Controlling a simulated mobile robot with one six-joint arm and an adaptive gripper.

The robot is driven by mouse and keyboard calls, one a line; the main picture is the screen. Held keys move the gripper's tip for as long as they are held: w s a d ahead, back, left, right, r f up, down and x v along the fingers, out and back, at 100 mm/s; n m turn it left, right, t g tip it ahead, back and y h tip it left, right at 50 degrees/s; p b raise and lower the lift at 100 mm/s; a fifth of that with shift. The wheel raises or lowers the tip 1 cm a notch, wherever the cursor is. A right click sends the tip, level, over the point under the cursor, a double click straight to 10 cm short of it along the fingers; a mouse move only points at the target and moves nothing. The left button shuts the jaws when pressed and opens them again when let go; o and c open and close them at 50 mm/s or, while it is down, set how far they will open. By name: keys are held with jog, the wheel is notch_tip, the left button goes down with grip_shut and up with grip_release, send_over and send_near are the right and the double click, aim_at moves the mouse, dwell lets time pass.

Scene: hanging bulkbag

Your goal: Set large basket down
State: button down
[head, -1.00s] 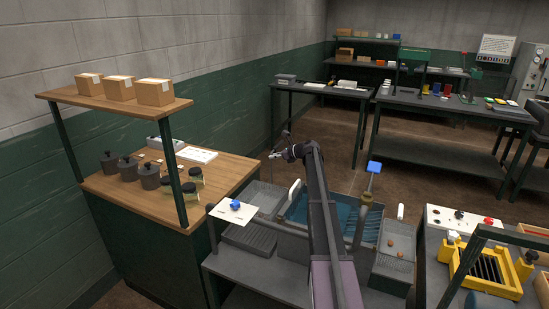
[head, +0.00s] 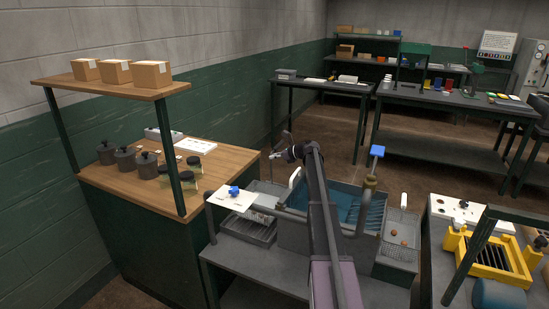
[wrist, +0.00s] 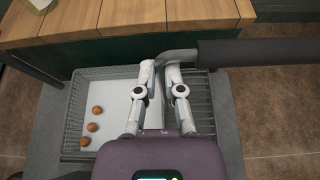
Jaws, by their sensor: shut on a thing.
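The large basket is a grey wire basket (wrist: 204,98) below my gripper in the wrist view; its mesh shows on both sides of my fingers. Several brown round items (wrist: 93,127) lie on a pale surface at its left. My gripper (wrist: 166,72) is shut on a bent grey bar beside a dark cylindrical grip (wrist: 255,52).
A wooden counter (head: 225,166) with dark pots and jars stands just left. A white panel with a blue piece (head: 234,192) is near the front left. A blue-lined basin (head: 350,200) is right of my arm, then a basket with brown items (head: 402,238).

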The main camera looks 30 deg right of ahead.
jog(key=shift+f+b, duration=0.75)
jog(key=shift+f, duration=0.2)
dwell(0.6)
jog(key=c, duration=0.7)
grip_release()
